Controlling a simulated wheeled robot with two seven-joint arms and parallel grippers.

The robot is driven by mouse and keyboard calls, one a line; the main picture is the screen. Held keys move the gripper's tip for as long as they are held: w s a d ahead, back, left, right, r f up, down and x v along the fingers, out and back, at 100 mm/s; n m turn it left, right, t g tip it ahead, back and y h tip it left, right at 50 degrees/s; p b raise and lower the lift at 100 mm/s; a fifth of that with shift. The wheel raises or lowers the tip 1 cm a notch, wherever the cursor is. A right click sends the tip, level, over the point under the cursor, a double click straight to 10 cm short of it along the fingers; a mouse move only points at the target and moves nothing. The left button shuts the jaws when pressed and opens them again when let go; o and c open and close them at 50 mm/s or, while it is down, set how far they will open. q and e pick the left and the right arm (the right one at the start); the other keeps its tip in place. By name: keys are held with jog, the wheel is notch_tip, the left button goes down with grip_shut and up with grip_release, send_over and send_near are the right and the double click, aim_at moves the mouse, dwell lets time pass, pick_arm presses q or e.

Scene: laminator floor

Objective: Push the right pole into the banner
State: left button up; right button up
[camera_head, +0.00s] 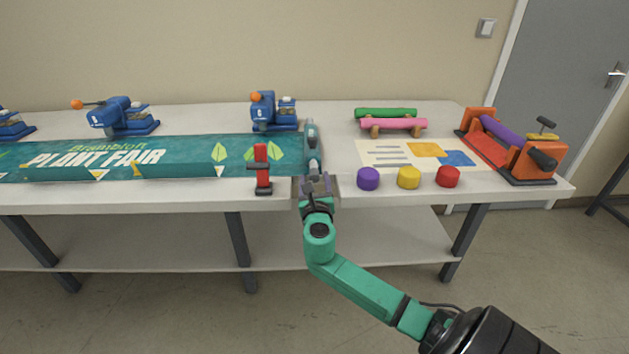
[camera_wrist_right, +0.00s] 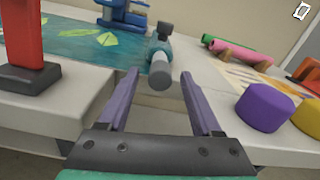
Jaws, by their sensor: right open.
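The teal banner (camera_head: 190,150) with "PLANT FAIR" lettering lies along the table; its right end with leaf prints also shows in the right wrist view (camera_wrist_right: 75,44). My left gripper is out of view.
A red upright post (camera_head: 262,168) stands left of my gripper, near the front edge. Purple (camera_head: 368,179), yellow (camera_head: 408,178) and red (camera_head: 448,177) knobs stand to the right. A blue device (camera_head: 270,112) sits behind the banner. An orange machine (camera_head: 515,145) occupies the right end.

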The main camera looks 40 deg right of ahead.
jog(key=shift+w+d, duration=0.2)
jog(key=shift+w, duration=0.05)
grip_shut()
dwell(1.3)
